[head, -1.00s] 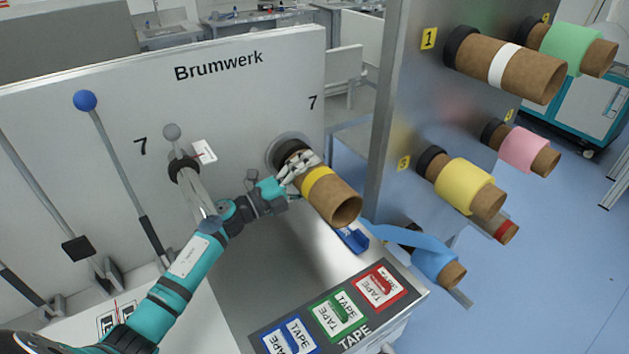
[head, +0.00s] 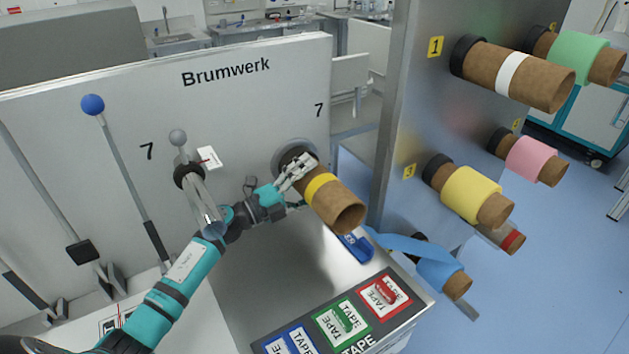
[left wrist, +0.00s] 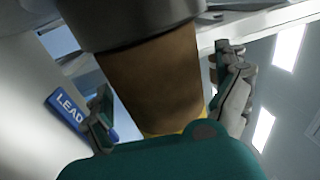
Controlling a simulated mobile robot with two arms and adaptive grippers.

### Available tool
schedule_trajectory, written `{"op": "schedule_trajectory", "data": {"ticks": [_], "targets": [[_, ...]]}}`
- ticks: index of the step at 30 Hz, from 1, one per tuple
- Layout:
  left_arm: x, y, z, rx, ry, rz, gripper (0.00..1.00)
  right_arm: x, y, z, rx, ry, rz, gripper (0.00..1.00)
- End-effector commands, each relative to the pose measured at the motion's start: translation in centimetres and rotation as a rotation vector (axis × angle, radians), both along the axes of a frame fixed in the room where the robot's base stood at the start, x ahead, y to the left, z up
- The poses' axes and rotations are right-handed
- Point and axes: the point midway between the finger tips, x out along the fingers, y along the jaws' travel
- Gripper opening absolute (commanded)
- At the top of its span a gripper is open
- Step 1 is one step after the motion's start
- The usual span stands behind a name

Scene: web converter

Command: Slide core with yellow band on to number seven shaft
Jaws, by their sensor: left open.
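The brown cardboard core (head: 341,208) with a yellow band (head: 319,186) sits at a round grey flange (head: 279,157) on the white Brumwerk panel, beside a printed 7 (head: 319,110). Its open end points out, down and right. The shaft inside is hidden. My left gripper (head: 297,173) is at the core's panel-side end, left of the yellow band. In the left wrist view the core (left wrist: 155,80) lies between the spread fingers, with gaps at both sides. A dark grey collar (left wrist: 125,20) is at the core's end. My right gripper is not in view.
A metal rod (head: 206,207) with a black collar juts out at left, near another 7 (head: 147,151). Levers, one with a blue knob (head: 92,104), stand farther left. A rack (head: 410,100) at right holds several cores. A tape tray (head: 342,322) lies below.

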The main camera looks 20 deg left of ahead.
Motion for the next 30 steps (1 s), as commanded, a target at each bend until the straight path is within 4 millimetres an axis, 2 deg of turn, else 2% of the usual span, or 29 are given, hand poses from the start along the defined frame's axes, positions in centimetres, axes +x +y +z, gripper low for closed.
{"op": "schedule_trajectory", "data": {"ticks": [9,15,20,30], "targets": [[-5.5,3.8,-1.1,0.001,0.004,0.000,1.00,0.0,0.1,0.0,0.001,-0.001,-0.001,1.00],[-7.9,5.6,-1.4,0.000,0.002,0.000,1.00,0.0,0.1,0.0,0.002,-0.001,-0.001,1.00],[-8.7,6.1,-1.4,0.000,-0.001,-0.002,1.00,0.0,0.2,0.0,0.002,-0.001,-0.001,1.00],[-8.7,6.1,-1.4,0.000,-0.001,-0.001,1.00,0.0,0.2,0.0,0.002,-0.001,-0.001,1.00]]}}
